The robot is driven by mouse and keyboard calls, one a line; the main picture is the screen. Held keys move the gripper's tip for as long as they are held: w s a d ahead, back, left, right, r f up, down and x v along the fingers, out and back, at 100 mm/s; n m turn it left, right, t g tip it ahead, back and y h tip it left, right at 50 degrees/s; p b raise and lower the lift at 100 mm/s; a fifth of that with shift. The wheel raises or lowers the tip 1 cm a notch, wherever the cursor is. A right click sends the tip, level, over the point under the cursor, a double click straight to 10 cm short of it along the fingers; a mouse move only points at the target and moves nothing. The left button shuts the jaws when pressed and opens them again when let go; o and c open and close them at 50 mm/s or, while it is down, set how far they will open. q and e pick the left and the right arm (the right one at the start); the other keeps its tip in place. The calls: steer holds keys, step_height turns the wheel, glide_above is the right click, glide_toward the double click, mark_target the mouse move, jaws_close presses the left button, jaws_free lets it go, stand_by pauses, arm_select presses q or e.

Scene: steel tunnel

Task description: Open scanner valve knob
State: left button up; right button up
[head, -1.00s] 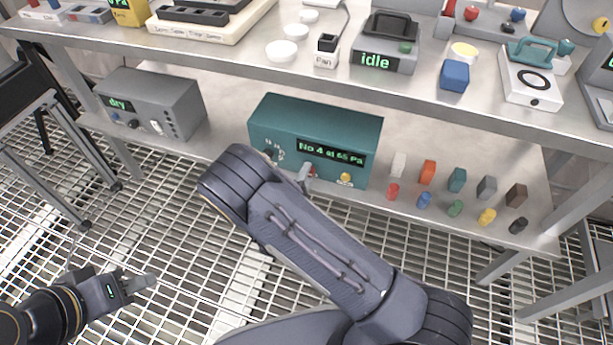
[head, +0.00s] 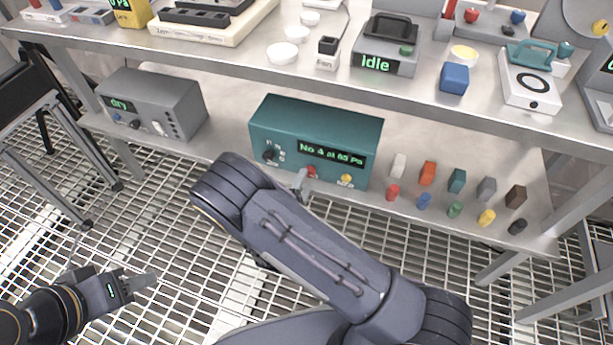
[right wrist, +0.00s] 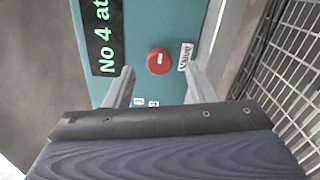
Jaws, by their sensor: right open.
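The scanner is a teal box (head: 285,116) on the lower shelf, with a green-lettered display reading about "No 4 at 65 Pa". Its red valve knob (head: 311,171) is low on the front. In the right wrist view the red knob (right wrist: 159,61) bears a small pale mark, and a "Valve" label (right wrist: 186,57) sits beside it. My right gripper (head: 301,181) is open in front of the knob. In the right wrist view the knob appears between the two fingertips (right wrist: 161,72); contact cannot be told. My left gripper (head: 142,281) hangs low at the left, away from the scanner.
Grating floor lies in front.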

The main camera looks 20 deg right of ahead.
steer(key=v, duration=0.5)
steer(key=shift+w+p, duration=0.1)
steer(key=shift+p, duration=0.2)
